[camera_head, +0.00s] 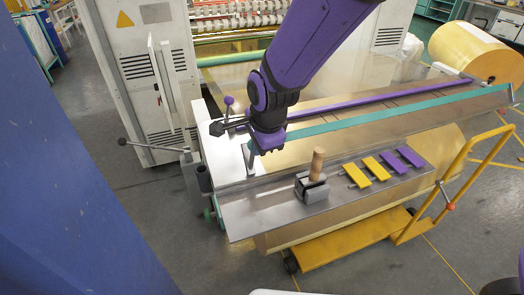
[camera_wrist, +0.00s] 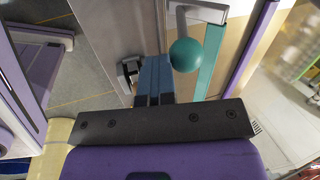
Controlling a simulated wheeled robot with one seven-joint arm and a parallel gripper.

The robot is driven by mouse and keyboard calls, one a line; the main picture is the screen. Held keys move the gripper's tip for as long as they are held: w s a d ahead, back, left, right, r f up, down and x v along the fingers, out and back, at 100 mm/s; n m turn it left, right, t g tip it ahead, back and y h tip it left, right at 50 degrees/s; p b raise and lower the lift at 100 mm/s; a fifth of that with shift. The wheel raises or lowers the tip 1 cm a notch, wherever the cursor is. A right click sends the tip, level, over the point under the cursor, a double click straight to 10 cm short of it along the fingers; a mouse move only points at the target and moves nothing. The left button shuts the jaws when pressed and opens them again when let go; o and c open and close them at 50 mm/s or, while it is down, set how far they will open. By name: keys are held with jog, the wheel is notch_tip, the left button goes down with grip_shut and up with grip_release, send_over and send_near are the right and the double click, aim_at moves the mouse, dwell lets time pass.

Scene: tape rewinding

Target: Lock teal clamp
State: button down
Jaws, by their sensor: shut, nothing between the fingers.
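The teal clamp bar (camera_head: 400,112) lies along the metal table, running from my gripper to the far right end. It also shows in the wrist view (camera_wrist: 210,62). A teal ball knob (camera_wrist: 187,55) on a grey lever (camera_wrist: 181,18) is in the wrist view, just right of my fingers; I cannot tell if they touch. My gripper (camera_wrist: 153,75) is shut with nothing between the fingers. In the head view my gripper (camera_head: 252,160) is low over the left end of the teal bar and hides the knob there.
A purple bar (camera_head: 400,94) runs behind the teal one, with an upright purple knob (camera_head: 229,100) at its left end. A wooden-handled tool (camera_head: 317,165), yellow plates (camera_head: 356,175) and purple plates (camera_head: 410,157) lie on the front ledge. A yellow cart (camera_head: 345,241) stands in front.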

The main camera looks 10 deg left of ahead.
jog(key=w+a+g+h, duration=0.1)
jog(key=w+a+g, duration=0.2)
jog(key=w, duration=0.3)
jog(key=w+a+g+h, duration=0.2)
jog(key=w+a+g, duration=0.1)
jog(key=w, duration=0.4)
jog(key=shift+w+a+r+g, duration=0.2)
jog(key=shift+g, duration=0.2)
jog(key=shift+w, duration=0.1)
